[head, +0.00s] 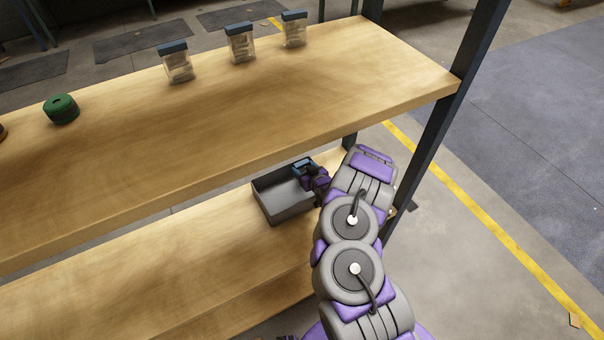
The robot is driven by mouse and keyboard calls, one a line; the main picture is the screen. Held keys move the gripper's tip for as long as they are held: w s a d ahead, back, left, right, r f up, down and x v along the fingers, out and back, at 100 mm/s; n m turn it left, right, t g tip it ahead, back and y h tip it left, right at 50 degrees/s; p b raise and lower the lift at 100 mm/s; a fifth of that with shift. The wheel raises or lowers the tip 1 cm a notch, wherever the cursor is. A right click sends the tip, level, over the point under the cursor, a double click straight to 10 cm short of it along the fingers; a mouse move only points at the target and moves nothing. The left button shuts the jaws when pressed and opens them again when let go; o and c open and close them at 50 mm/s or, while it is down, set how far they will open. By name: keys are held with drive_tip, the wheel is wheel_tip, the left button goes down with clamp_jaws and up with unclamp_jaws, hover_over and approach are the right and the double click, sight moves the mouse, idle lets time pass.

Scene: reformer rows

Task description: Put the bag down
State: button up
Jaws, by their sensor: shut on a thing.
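My gripper (316,181) is at the lower shelf, over the right end of a grey open bin (282,207). It is shut on a bag (302,164), of which only a blue top edge shows clearly. My gripper hides most of this bag. I cannot tell whether the bag touches the bin's floor or wall. Three similar clear bags with blue tops stand upright along the back of the upper shelf: one at left (176,62), one in the middle (240,43) and one at right (294,29).
A green round roll (61,109) sits at the left of the upper shelf (250,100). The lower shelf (160,280) is bare left of the bin. A dark upright post (447,110) stands right of my arm. A yellow floor line (480,210) runs beyond it.

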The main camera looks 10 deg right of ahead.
drive_tip(key=f, duration=0.2)
drive_tip(key=shift+d+f+b, duration=0.25)
drive_tip(key=shift+f+b, duration=0.1)
drive_tip(key=shift+f, duration=0.05)
drive_tip(key=shift+d+r, duration=0.2)
drive_tip(key=shift+d, duration=0.05)
drive_tip(key=o, duration=1.1)
drive_tip(key=shift+a, duration=0.2)
drive_tip(key=p+v, duration=0.5)
drive_tip(key=v, duration=0.7)
